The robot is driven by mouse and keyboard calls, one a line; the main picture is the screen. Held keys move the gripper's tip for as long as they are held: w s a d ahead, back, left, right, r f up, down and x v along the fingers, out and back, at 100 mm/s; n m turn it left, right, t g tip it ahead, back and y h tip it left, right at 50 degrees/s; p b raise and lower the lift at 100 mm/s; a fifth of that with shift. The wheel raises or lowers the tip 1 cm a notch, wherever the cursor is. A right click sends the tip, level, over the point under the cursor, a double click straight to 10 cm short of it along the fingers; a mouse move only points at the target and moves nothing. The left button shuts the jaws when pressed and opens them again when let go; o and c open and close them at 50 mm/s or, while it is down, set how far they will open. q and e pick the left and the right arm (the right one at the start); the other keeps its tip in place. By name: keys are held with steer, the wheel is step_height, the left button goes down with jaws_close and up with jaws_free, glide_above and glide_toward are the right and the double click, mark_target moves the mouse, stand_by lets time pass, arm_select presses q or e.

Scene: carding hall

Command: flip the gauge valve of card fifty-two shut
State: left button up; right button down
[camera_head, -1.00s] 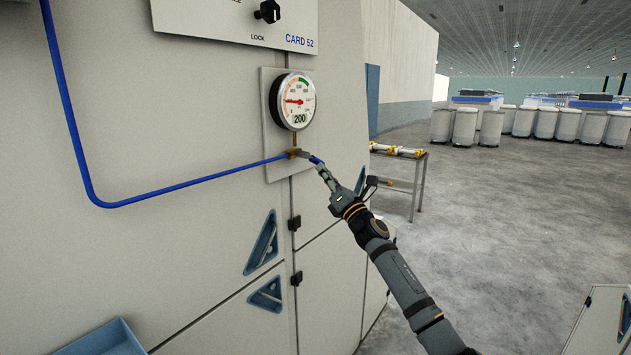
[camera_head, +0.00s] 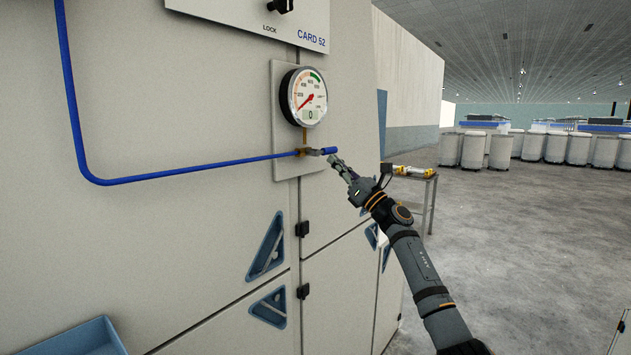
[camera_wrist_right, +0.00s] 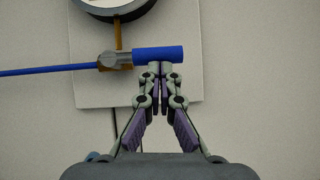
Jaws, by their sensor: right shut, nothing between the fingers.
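The gauge (camera_head: 303,97) of card 52 sits on a light backing plate (camera_head: 285,163); its display reads 0 and its needle points to the lower left. Below it is the brass valve (camera_head: 301,153) with a blue-sleeved lever (camera_head: 329,150) pointing right, roughly in line with the blue tube. In the right wrist view the lever (camera_wrist_right: 158,53) lies level, right of the valve body (camera_wrist_right: 108,59). My right gripper (camera_wrist_right: 160,68) is shut and empty, its tips at the lever's lower edge; contact is unclear. In the head view the gripper (camera_head: 335,161) is just below right of the lever.
A blue tube (camera_head: 200,166) runs left from the valve along the machine front. Above is a CARD 52 panel (camera_head: 312,25) with a knob. A small table (camera_head: 429,190) stands behind my right arm. A blue bin (camera_head: 85,340) is at lower left. Open floor lies right.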

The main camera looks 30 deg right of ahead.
steer(key=shift+w+d+f, duration=0.1)
steer(key=shift+d, duration=0.05)
stand_by(0.3)
steer(key=w+f+b+v, duration=0.1)
steer(key=f+b+v, duration=0.1)
steer(key=b+v, duration=1)
steer(key=shift+f+b, duration=0.45)
steer(key=shift+b, duration=0.05)
steer(key=shift+d, duration=0.1)
